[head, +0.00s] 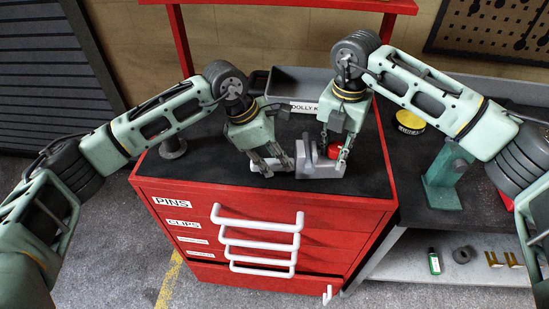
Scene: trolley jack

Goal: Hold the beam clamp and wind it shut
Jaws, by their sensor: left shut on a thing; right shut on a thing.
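The beam clamp (318,168) is a grey block with upright jaws, low on the black top of the red cabinet. A red round part (334,151) shows at its right side. A pale bar (256,165) sticks out on its left. My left gripper (275,168) is shut on this pale bar, its fingers pointing down. My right gripper (334,158) is shut on the clamp at its right side, by the red part. The fingers hide parts of the clamp, so the exact grip points are hard to see.
A grey tray (290,80) labelled DOLLY stands behind the clamp. A dark round post (172,147) is at the left of the top. A yellow-lidded tin (410,121) and a green stand (445,178) are on the right bench. White drawer handles (255,225) jut out in front.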

